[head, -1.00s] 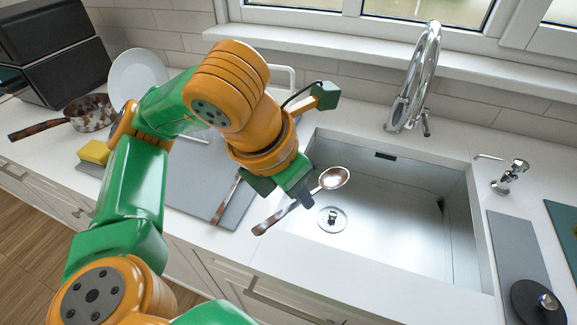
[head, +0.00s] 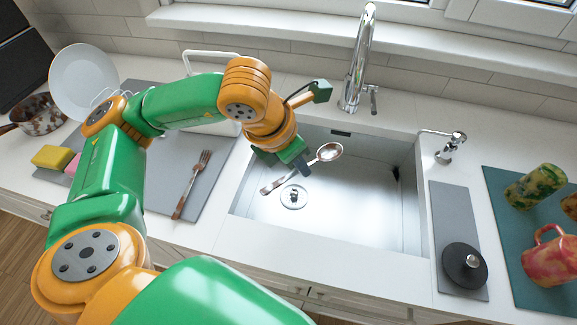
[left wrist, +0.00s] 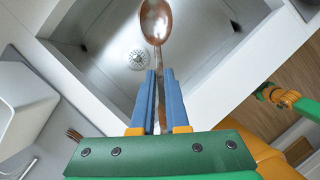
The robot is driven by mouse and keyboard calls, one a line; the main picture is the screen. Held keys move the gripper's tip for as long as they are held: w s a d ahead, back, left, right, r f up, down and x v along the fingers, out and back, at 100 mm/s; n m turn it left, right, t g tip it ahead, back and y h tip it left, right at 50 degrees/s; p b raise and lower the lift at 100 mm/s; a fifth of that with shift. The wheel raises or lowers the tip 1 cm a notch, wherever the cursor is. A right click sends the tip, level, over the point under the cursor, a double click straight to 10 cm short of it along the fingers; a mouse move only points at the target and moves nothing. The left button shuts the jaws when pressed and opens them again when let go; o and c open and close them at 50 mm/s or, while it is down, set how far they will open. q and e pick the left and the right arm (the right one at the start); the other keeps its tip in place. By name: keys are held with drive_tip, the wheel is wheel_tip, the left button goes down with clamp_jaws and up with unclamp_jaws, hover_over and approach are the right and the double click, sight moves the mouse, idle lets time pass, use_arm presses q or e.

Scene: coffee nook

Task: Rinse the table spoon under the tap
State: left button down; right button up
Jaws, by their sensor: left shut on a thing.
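The table spoon (head: 329,152) is copper-brown with a mottled handle. My left gripper (head: 302,167) is shut on its handle and holds it above the sink (head: 330,215). In the left wrist view the spoon bowl (left wrist: 155,20) reaches out past the blue fingers (left wrist: 156,78), with the handle running between them. The chrome tap (head: 358,65) stands behind the sink, to the right of and behind the spoon bowl. No water shows from it. My right gripper is not seen in the head view.
A grey mat with a fork (head: 192,185) lies left of the sink, near a yellow sponge (head: 52,157) and a white plate (head: 84,82). Right of the sink are a soap dispenser (head: 452,147), a dark round object (head: 464,268) and a red mug (head: 551,258).

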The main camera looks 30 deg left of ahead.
use_arm(q)
drive_tip(key=w+f, duration=0.1)
drive_tip(key=w, duration=0.6)
drive_tip(key=shift+f+b, duration=0.25)
drive_tip(key=shift+b, duration=0.2)
drive_tip(key=shift+d, duration=0.1)
